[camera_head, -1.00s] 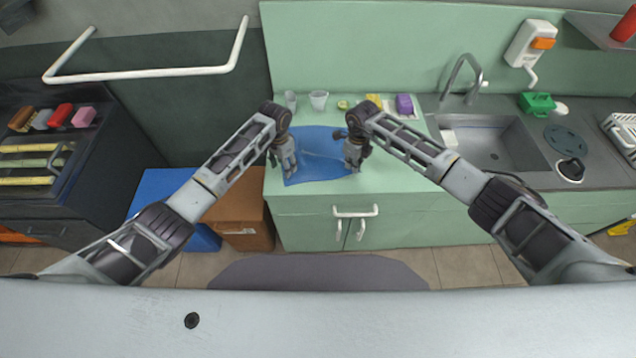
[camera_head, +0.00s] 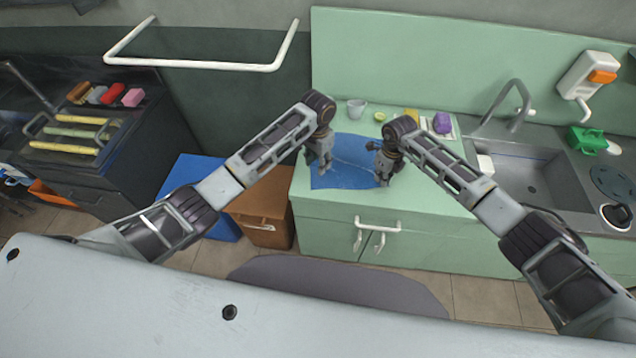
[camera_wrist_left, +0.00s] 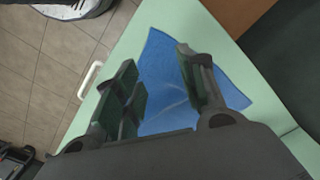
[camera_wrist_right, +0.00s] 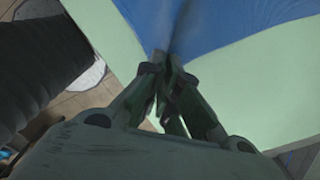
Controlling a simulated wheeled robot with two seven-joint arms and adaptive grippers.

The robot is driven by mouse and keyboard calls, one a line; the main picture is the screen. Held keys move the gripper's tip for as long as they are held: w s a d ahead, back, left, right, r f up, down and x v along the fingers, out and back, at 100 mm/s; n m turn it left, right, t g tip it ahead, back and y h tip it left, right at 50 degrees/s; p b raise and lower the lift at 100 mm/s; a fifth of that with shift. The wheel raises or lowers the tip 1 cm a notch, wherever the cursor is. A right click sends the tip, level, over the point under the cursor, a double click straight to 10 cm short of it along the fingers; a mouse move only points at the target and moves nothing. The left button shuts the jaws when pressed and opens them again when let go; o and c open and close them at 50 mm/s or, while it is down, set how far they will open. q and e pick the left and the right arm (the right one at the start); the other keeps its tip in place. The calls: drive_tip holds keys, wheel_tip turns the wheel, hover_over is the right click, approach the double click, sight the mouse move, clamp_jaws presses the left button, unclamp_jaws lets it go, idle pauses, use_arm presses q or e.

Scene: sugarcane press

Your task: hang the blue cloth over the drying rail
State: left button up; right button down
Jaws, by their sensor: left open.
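The blue cloth (camera_head: 342,178) lies spread on the green counter, close to its front edge. My left gripper (camera_wrist_left: 157,58) is open over the left part of the cloth, with blue showing between its fingers. In the head view it is the one further left (camera_head: 324,168). My right gripper (camera_wrist_right: 165,58) is shut on the cloth's right part, where folds run into its fingertips; it also shows in the head view (camera_head: 384,178). The white drying rail (camera_head: 200,64) stands out from the dark wall at upper left, with nothing on it.
A cup (camera_head: 357,107) and a purple item (camera_head: 442,122) stand at the back of the green counter (camera_head: 318,207). A sink (camera_head: 530,183) is to the right. A blue bin (camera_head: 188,180) and a brown box (camera_head: 262,215) stand on the floor left of the counter.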

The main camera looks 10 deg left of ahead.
sight(318, 183)
use_arm(q)
drive_tip(key=shift+f, duration=0.15)
drive_tip(key=shift+f, duration=4.85)
drive_tip(key=shift+c, duration=0.2)
clamp_jaws()
drive_tip(key=shift+r, duration=2.5)
